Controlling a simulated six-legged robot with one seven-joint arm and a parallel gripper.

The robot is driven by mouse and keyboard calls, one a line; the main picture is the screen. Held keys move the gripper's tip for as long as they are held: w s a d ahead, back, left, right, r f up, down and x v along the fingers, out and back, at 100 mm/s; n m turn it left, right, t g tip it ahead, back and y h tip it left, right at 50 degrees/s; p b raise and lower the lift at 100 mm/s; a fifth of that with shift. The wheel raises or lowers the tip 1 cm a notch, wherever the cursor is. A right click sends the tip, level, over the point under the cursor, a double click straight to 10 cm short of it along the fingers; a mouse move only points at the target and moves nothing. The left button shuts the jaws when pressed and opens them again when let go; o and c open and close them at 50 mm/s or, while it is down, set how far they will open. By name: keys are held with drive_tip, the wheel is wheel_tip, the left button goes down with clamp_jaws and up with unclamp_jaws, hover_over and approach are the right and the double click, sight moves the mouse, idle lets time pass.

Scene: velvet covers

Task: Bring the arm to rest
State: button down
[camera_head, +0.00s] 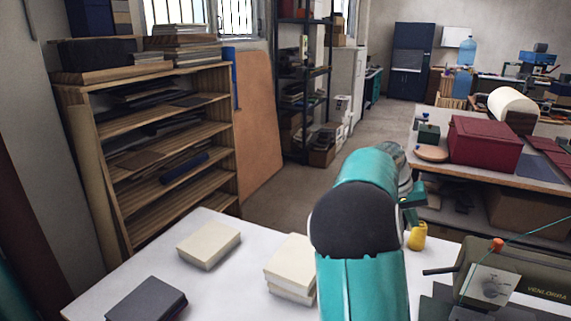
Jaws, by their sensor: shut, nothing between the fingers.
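My teal arm with a dark round joint cap rises from the bottom of the head view, right of centre, and bends away from me over the white table (222,291). My gripper cannot be made out; the arm's own links block the view of where it would be. No object is seen held.
On the table lie a cream book (208,245), a stack of cream books (290,268) partly behind my arm and a dark book (147,300). An olive machine (520,270) stands right, near a small yellow object (417,237). A wooden shelf (165,150) stands behind left.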

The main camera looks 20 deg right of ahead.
drive_tip(key=s+a+r+n+t+y, duration=0.2)
drive_tip(key=a+t, duration=0.1)
drive_tip(key=a, duration=1.1)
drive_tip(key=s+a+r+n+t+y, duration=0.2)
drive_tip(key=s+a+r+n, duration=0.1)
drive_tip(key=a, duration=1.1)
drive_tip(key=s+a+f+n+t+y, duration=0.1)
drive_tip(key=s+a+n, duration=0.3)
drive_tip(key=s+a, duration=0.7)
drive_tip(key=a+f+t, duration=0.1)
drive_tip(key=a, duration=0.3)
drive_tip(key=shift+s+t, duration=0.25)
drive_tip(key=shift+t, duration=0.15)
drive_tip(key=shift+a+f, duration=0.1)
